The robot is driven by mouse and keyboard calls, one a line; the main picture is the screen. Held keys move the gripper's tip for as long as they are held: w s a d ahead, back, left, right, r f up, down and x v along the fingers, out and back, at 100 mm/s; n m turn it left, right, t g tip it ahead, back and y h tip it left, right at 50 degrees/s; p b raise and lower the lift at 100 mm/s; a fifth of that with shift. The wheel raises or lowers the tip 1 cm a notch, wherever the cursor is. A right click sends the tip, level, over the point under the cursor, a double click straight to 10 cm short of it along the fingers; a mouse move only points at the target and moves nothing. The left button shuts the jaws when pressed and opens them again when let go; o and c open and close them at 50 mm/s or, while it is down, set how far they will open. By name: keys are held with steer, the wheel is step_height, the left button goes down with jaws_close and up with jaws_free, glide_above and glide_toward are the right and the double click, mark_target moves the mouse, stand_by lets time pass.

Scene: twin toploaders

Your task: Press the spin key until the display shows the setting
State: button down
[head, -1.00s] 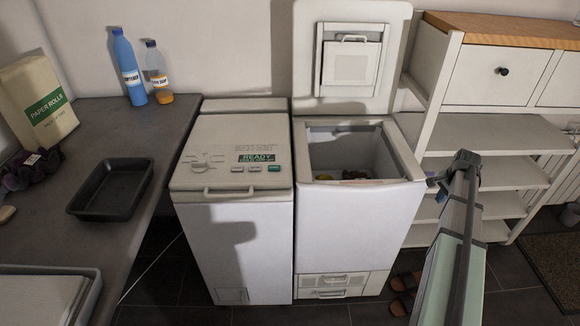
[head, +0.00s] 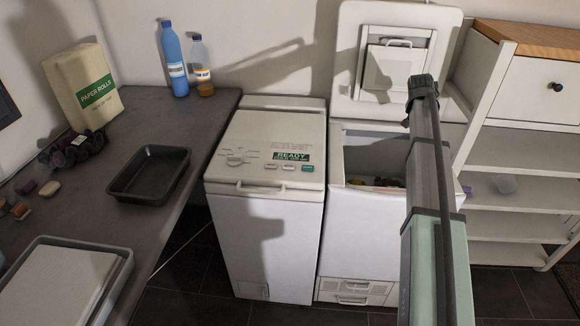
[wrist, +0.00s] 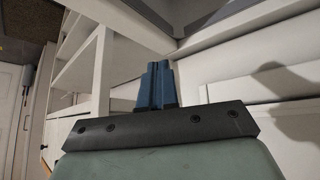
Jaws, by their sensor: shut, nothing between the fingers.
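The closed left toploader (head: 265,235) has a dial (head: 235,158) and a dark display (head: 291,156) on its lid. The display reads READY in green; its smaller second line is unreadable. Below it sit two pale keys, a left one (head: 271,166) and a middle one (head: 288,167), and a green key (head: 308,168). Their labels are too small to tell which is spin. In the wrist view my gripper (wrist: 158,68) has its blue fingers together, empty. In the head view my arm rises in front of the right toploader, right of the keys; the fingers are not clearly visible.
The right toploader (head: 345,230) stands beside it with its lid (head: 353,100) up and coloured items inside. A counter at left holds a black tray (head: 120,190), a blue bottle (head: 174,60) and a paper rolls bag (head: 60,100). White shelves (head: 510,195) stand at right.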

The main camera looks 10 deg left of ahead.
steer(key=a+n, duration=0.1)
steer(key=a, duration=0.9)
step_height(320, 180, up, 3)
steer(key=n+h, duration=0.2)
steer(key=n, duration=0.3)
glide_above(286, 167)
steer(key=shift+f, duration=0.1)
steer(key=shift+f, duration=0.1)
steer(key=shift+f, duration=4.3)
steer(key=shift+f, duration=0.8)
steer(key=shift+r, duration=0.8)
